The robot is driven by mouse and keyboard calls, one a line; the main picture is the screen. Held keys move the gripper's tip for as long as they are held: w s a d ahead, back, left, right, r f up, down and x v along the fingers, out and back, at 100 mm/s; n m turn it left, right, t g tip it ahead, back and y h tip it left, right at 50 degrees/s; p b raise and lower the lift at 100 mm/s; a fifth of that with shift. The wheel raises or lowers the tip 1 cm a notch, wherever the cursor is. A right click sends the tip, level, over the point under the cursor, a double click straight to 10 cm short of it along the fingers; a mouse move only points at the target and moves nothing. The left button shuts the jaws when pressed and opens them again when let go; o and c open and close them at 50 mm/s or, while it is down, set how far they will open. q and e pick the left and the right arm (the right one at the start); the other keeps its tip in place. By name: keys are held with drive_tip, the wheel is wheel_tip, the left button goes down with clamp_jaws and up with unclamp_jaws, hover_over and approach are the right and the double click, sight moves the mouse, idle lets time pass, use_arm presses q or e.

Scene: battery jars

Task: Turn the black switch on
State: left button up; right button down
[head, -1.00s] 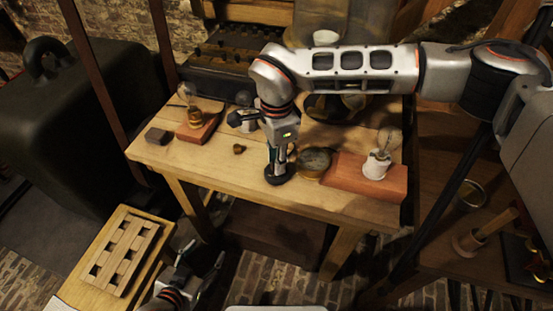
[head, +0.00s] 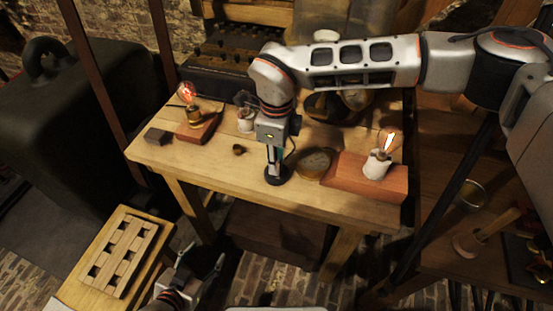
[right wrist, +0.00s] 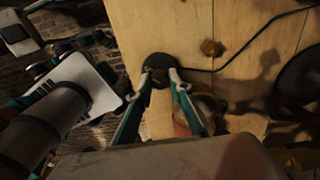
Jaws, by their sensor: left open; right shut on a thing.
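The black switch (head: 277,179) is a small round black piece near the front of the wooden table, and its dark cable shows in the right wrist view (right wrist: 160,67). My right gripper (head: 276,168) points down and is shut on the switch, with its fingertips (right wrist: 158,82) at either side of its middle. The fingers hide part of the switch's top. A bulb on the left red-brown block (head: 187,91) glows red-orange, and a bulb on the right block (head: 388,142) glows too. My left gripper (head: 208,268) is open and empty, low in front of the table.
A round brass-rimmed tin (head: 315,162) stands close to the right of the switch. A slotted wooden rack (head: 122,252) sits on a low stand at the lower left.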

idle(0.3)
drive_tip(key=c, duration=1.8)
unclamp_jaws()
drive_tip(key=shift+r, duration=0.1)
wheel_tip(320, 180, up, 12)
drive_tip(key=shift+f, duration=0.1)
